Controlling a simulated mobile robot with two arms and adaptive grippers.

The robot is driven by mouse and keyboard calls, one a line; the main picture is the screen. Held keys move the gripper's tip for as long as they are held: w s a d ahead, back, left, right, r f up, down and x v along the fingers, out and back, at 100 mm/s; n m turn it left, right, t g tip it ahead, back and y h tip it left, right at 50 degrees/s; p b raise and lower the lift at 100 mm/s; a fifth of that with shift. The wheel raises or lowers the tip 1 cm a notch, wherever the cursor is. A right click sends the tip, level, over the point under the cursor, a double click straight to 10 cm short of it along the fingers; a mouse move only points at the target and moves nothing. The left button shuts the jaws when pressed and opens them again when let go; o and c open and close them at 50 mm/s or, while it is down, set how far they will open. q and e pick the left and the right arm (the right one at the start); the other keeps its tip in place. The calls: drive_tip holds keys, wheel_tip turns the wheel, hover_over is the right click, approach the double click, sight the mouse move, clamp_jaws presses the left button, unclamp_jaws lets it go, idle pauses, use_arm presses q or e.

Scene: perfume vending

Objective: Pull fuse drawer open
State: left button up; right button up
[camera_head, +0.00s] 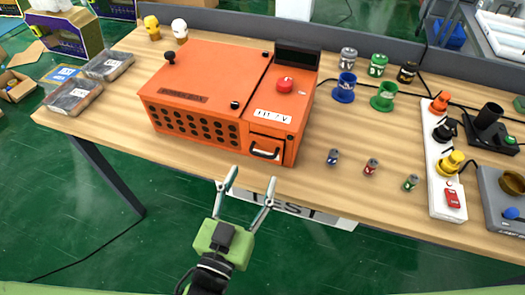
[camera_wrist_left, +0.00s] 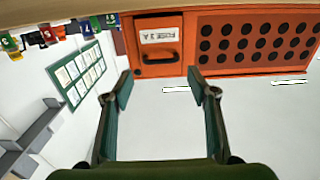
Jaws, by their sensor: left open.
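An orange box-shaped machine (camera_head: 205,85) stands on the wooden table. Its small fuse drawer (camera_head: 268,148) is at the lower right of the front face, with a dark handle, and looks shut. The drawer also shows in the left wrist view (camera_wrist_left: 160,50), where its black handle (camera_wrist_left: 160,57) is below a white label. My left gripper (camera_head: 249,182) is open and empty, in front of the table's front edge and below the drawer in the head view. In the wrist view its two fingers (camera_wrist_left: 160,88) are spread wide, apart from the handle. My right gripper is not in view.
Small fuses (camera_head: 371,167) lie on the table right of the machine, with coloured holders (camera_head: 344,88) behind them. A white power strip (camera_head: 440,170) with plugs is further right. Clear boxes (camera_head: 74,97) sit at the left. The space before the drawer is free.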

sight(262, 156)
use_arm(q)
drive_tip(key=p+x, duration=0.1)
drive_tip(key=x, duration=0.7)
drive_tip(key=shift+f, duration=0.1)
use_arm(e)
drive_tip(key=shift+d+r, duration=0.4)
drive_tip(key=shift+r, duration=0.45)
